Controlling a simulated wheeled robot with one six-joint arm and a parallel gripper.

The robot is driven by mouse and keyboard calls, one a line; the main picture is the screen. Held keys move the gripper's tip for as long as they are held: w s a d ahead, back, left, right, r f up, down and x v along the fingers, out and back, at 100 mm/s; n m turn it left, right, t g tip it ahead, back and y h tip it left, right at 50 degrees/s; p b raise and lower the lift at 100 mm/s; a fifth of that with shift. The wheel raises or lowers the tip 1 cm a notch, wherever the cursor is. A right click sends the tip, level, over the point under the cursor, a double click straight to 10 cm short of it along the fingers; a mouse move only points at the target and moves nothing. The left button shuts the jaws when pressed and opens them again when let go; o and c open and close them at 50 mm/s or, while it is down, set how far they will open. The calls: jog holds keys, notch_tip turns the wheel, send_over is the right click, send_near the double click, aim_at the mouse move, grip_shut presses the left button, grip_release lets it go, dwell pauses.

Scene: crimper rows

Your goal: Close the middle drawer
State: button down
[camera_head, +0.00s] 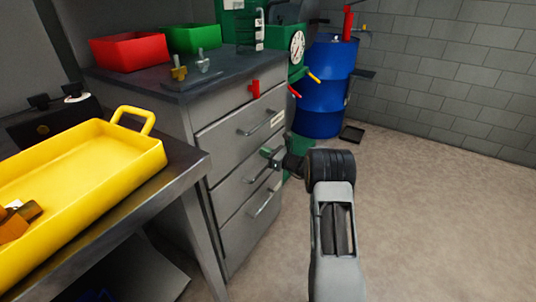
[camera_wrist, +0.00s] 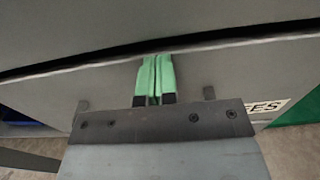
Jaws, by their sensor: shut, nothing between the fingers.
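The middle drawer (camera_head: 232,194) is in the grey cabinet, between an upper and a lower drawer, in the head view. My gripper (camera_head: 267,153) is at its front near the upper edge, and my wrist hides part of its right side. In the wrist view my gripper's green fingers (camera_wrist: 155,75) are together, with nothing between them. They lie over a grey drawer front (camera_wrist: 100,85), just below a dark gap along its upper edge. I cannot tell whether the fingertips touch the drawer.
The upper drawer (camera_head: 228,135) has a bar handle and a label. A steel table (camera_head: 180,185) with a yellow tray (camera_head: 90,148) stands at the left. A blue barrel (camera_head: 325,90) stands behind. The floor to the right is clear.

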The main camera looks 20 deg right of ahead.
jog(key=shift+w+a+r, duration=0.15)
jog(key=shift+a+r, duration=0.05)
jog(key=shift+d, duration=0.15)
jog(key=p+v, duration=0.3)
jog(key=v, duration=1.1)
jog(key=s+a+r+n+g+p, duration=0.55)
jog(key=a+r+p, duration=0.2)
jog(key=r, duration=0.25)
jog(key=s+a+r+n+g+p, duration=0.5)
jog(key=a+r+n+p, duration=0.15)
jog(key=a+r, duration=0.3)
jog(key=s+r+n+h+p, duration=1.1)
jog(key=s+r+n+p, duration=0.3)
jog(key=s+r+n, duration=0.2)
notch_tip(320, 180, up, 3)
jog(key=shift+s+a+r, duration=0.1)
jog(key=shift+s+a, duration=0.35)
jog(key=shift+s, duration=0.55)
